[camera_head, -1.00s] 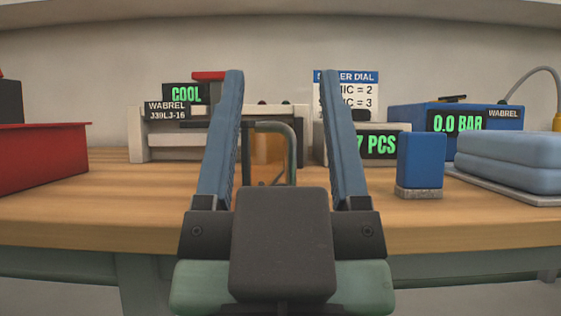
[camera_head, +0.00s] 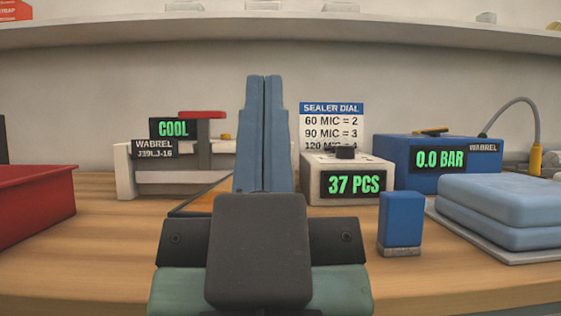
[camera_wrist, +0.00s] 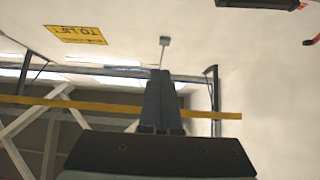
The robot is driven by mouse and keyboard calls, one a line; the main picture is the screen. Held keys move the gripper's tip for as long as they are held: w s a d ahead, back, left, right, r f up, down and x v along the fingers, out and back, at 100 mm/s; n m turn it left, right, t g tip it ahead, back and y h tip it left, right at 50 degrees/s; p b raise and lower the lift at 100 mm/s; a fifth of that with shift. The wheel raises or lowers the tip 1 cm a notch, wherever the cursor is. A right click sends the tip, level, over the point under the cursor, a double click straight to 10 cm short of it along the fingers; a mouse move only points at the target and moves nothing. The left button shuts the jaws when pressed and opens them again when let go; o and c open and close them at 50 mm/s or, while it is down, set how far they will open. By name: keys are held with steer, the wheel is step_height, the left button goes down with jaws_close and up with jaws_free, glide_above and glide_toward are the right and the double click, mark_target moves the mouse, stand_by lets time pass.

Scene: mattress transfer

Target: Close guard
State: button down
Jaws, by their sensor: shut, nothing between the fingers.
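My gripper (camera_head: 264,80) is shut and empty, its two blue fingers together and upright in the middle of the head view. It also shows shut in the wrist view (camera_wrist: 160,75). Behind it stands the white sealer (camera_head: 130,178) with a green "COOL" display (camera_head: 173,128) and a red-topped part (camera_head: 202,115). A dark slanted edge with an orange panel (camera_head: 202,200), seemingly the guard, shows just left of the fingers. Most of it is hidden behind my gripper, so its exact position and any contact cannot be told.
On the bench (camera_head: 110,245) are a red bin (camera_head: 35,205) at left, a white "37 PCS" box (camera_head: 345,168), a blue block (camera_head: 400,218), a blue "0.0 BAR" unit (camera_head: 395,155) and folded pale-blue pads (camera_head: 510,205) at right. A shelf (camera_head: 280,30) runs above.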

steer(key=w+d+r+g+p, duration=0.1)
steer(key=w+r+p, duration=0.1)
steer(key=r+p, duration=0.55)
steer(key=w+d+r+g+p, duration=0.1)
steer(key=w+r+p, duration=0.1)
steer(key=r+p, duration=0.55)
steer(key=w+d+f+g+p, duration=0.8)
steer(key=w+g+p, duration=0.25)
steer(key=p, duration=0.75)
step_height(320, 180, down, 5)
steer(key=s+d+g+y+p, duration=0.1)
steer(key=d+g+p, duration=0.25)
steer(key=p, duration=0.45)
steer(key=s+a+f+n+g+y+p, duration=0.1)
steer(key=s+f+n+g+y+p, duration=0.15)
steer(key=s+g+y+p, duration=0.7)
steer(key=a+f+t+h+p, duration=0.2)
steer(key=a+f+h+p, duration=0.2)
steer(key=a+f, duration=0.4)
steer(key=shift+w+a+f+m+p, duration=0.15)
steer(key=shift+a+f+m+p, duration=0.3)
steer(key=shift+p, duration=0.35)
